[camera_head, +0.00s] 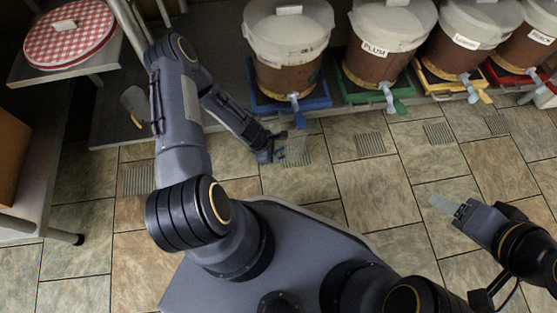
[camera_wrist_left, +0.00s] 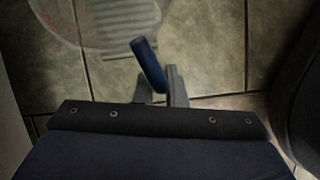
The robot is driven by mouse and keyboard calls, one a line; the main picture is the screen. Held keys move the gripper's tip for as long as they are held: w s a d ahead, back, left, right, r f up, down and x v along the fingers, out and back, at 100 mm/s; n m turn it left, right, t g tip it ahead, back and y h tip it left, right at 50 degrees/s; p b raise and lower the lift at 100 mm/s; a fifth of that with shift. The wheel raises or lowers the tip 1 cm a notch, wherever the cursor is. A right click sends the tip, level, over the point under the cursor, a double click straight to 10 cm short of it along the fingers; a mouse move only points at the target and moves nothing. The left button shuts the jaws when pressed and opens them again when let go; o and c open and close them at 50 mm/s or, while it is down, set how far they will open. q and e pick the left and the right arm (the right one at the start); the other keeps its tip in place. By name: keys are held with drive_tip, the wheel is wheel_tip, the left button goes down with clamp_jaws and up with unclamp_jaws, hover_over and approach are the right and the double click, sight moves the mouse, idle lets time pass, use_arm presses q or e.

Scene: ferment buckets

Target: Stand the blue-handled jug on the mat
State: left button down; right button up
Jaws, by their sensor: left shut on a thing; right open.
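My left gripper (camera_head: 270,152) is low in front of the bucket with the blue tray. It is shut on the blue handle (camera_wrist_left: 148,65) of the jug. The jug's clear body (camera_wrist_left: 100,22) shows faintly at the top left of the left wrist view, with the floor and a grate seen through it. In the head view the clear body is hard to make out. The round red-and-white checked mat (camera_head: 69,36) lies on a small table at the top left, well away from the jug. My right gripper (camera_head: 452,207) is open and empty over the floor at the right.
Lidded buckets stand in a row on coloured trays: blue (camera_head: 288,98), green (camera_head: 377,96), yellow (camera_head: 455,87) and red (camera_head: 518,77). Their taps face forward. A yellow-handled clear jug (camera_head: 133,104) is beside my left arm. Ribbed grates (camera_head: 370,145) lie in the tiled floor.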

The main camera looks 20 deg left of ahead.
use_arm(q)
drive_tip(key=f, duration=0.2)
drive_tip(key=w+f+b, duration=0.2)
drive_tip(key=f, duration=0.1)
drive_tip(key=shift+d+f, duration=0.3)
drive_tip(key=shift+f, duration=0.05)
drive_tip(key=shift+r, duration=0.1)
drive_tip(key=c, duration=1.5)
unclamp_jaws()
drive_tip(key=shift+o, duration=0.2)
drive_tip(key=p+v, duration=0.4)
drive_tip(key=v, duration=0.8)
drive_tip(key=shift+p, duration=0.3)
